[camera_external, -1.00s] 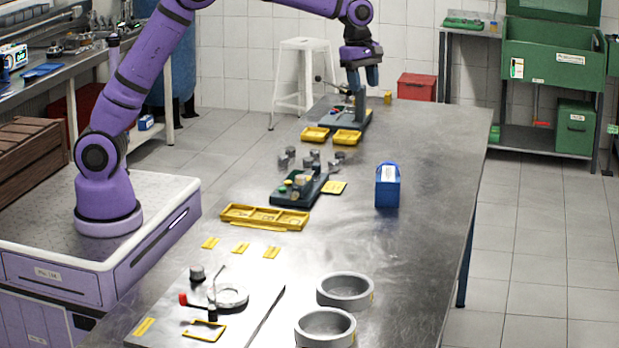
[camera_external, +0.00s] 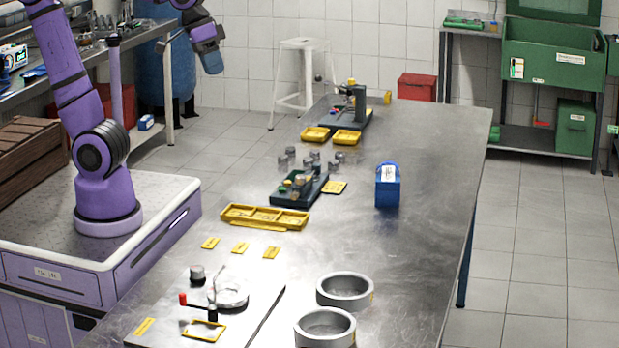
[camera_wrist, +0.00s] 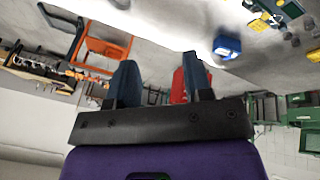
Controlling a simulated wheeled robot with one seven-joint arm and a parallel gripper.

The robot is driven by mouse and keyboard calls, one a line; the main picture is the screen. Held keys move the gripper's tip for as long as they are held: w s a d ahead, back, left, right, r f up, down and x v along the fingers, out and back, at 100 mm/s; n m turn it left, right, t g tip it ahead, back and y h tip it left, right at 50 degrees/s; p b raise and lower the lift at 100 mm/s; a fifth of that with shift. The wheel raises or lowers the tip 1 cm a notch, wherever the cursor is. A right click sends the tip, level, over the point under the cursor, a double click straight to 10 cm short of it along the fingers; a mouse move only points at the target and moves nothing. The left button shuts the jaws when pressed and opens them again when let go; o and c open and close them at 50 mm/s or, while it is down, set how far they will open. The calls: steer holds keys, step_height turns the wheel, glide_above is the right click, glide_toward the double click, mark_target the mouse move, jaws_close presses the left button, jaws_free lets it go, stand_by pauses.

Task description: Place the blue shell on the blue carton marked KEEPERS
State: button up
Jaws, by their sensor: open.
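The blue carton (camera_external: 387,190) stands upright on the right half of the steel table, with a white label on it too small to read. In the wrist view the carton (camera_wrist: 228,46) appears beyond the fingers. I cannot make out the blue shell for certain; small coloured parts lie on the dark green tray (camera_external: 316,188) and around the far fixture (camera_external: 360,104). My gripper (camera_external: 212,64) is raised at the upper left, away from the table and the carton. In the wrist view my gripper (camera_wrist: 160,80) shows its two fingers apart with nothing between them.
Yellow trays (camera_external: 265,217) and several grey cylindrical parts (camera_external: 312,160) occupy the table's middle left. Two grey rings (camera_external: 345,289) lie at the near end. A white stool (camera_external: 303,75) stands behind the table. The table around the carton is clear.

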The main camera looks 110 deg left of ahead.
steer(key=s+d+f+m+t, duration=0.1)
steer(key=s+d+f+m, duration=0.3)
steer(key=s, duration=0.5)
steer(key=m, duration=0.2)
steer(key=shift+s+d+f+m, duration=0.15)
steer(key=shift+s+f+m, duration=0.15)
steer(key=shift+s+m, duration=0.1)
stand_by(0.3)
